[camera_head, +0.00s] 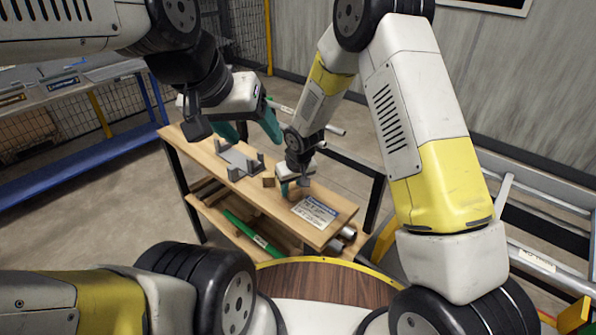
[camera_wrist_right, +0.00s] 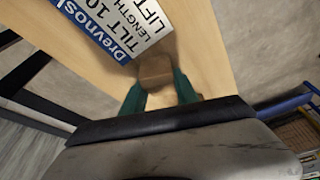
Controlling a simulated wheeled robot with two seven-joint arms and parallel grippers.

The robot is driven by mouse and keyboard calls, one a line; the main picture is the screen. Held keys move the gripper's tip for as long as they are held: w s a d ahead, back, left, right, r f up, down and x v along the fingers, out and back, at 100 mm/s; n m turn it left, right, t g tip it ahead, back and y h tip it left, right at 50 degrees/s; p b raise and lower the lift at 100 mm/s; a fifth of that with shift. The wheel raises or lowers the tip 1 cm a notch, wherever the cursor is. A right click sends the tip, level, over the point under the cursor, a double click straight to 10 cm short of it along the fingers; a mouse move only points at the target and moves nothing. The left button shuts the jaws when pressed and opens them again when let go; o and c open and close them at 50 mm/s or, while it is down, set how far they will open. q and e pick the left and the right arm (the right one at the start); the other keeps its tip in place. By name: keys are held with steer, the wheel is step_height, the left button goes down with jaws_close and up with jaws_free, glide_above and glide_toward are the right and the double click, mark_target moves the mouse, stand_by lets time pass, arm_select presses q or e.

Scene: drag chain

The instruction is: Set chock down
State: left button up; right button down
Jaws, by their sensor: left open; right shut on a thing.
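The brown wooden chock (camera_wrist_right: 155,72) shows between the teal fingertips of my right gripper (camera_wrist_right: 160,94) in the right wrist view. My right gripper (camera_head: 293,188) is shut on it, low over the wooden bench top (camera_head: 335,205) in the head view. I cannot tell whether the chock touches the bench. A small brown block (camera_head: 268,182) shows just left of my right gripper; I cannot tell whether it is the held chock. My left gripper (camera_head: 247,130) is open and empty, above the far left part of the bench.
A grey fixture with upright posts (camera_head: 238,160) stands on the bench, left of my right gripper. A printed sign (camera_head: 314,211) lies at the bench's near right end. A green tube (camera_head: 250,235) and metal pipes (camera_head: 345,236) lie on the shelf below. A blue-framed table (camera_head: 90,140) stands left.

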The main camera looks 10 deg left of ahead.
steer(key=shift+f, duration=0.15)
steer(key=shift+s+d+f, duration=0.1)
steer(key=shift+s+f, duration=0.05)
steer(key=shift+f, duration=0.2)
steer(key=c, duration=0.9)
jaws_free()
steer(key=shift+f, duration=0.1)
steer(key=shift+r, duration=0.3)
steer(key=s+d+r+m, duration=0.15)
steer(key=d+r, duration=0.25)
steer(key=r, duration=0.6)
steer(key=s+d+r, duration=0.2)
steer(key=d+r, duration=0.2)
steer(key=r, duration=0.6)
steer(key=s+d+r+m+t, duration=0.1)
steer(key=s+d+r, duration=0.3)
steer(key=s+d, duration=0.1)
steer(key=s+d+r+m+t, duration=0.1)
steer(key=s+d+r+m, duration=0.1)
steer(key=s+d+r, duration=0.3)
steer(key=s+d+r+m+t, duration=0.1)
steer(key=s+d+r, duration=0.4)
steer(key=s, duration=0.5)
steer(key=shift+d+r+m, duration=0.25)
steer(key=shift+d+m, duration=0.1)
steer(key=shift+d, duration=0.8)
